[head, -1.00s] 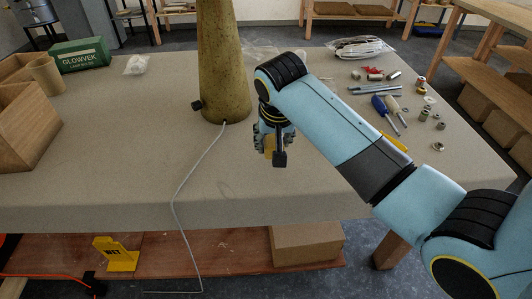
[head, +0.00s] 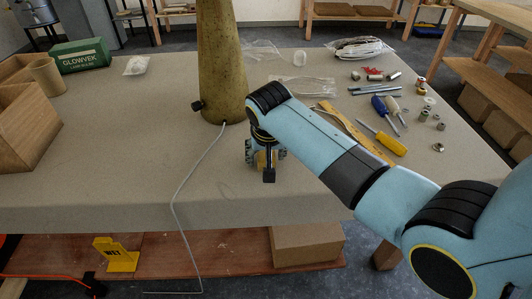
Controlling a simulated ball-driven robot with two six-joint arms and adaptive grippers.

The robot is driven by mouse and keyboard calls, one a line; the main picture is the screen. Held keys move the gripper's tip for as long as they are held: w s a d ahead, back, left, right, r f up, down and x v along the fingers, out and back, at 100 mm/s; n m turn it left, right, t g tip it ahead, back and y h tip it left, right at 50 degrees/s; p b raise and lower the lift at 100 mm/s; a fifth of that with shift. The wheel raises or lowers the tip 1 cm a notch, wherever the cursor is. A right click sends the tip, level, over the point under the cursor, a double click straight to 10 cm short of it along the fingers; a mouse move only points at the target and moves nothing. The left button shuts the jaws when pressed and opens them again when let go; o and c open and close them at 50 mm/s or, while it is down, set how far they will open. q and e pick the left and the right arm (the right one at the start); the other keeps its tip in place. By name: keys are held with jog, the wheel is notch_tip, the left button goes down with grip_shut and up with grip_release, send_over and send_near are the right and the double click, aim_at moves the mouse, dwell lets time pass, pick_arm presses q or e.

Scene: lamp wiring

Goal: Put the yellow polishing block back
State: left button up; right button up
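My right gripper (head: 265,160) points down over the table (head: 110,140), just in front of the base of the tall mottled lamp body (head: 221,70). A small yellow piece, which looks like the yellow polishing block (head: 264,159), shows between its fingers and travels with it. The gripper looks shut on it. The fingers and wrist hide most of the block, and I cannot tell whether it touches the table. My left gripper is not in view.
A grey cord (head: 187,178) hangs from the lamp over the front edge. A yellow-handled screwdriver (head: 390,143), a yellow ruler (head: 345,122) and small fittings lie right. A cardboard box (head: 22,125) and green box (head: 80,55) stand left. The table's left-centre is clear.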

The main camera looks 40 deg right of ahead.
jog(key=shift+o, duration=0.2)
jog(key=shift+s+a+r, duration=0.1)
jog(key=shift+r, duration=0.45)
jog(key=v, duration=1.1)
jog(key=shift+p, duration=0.45)
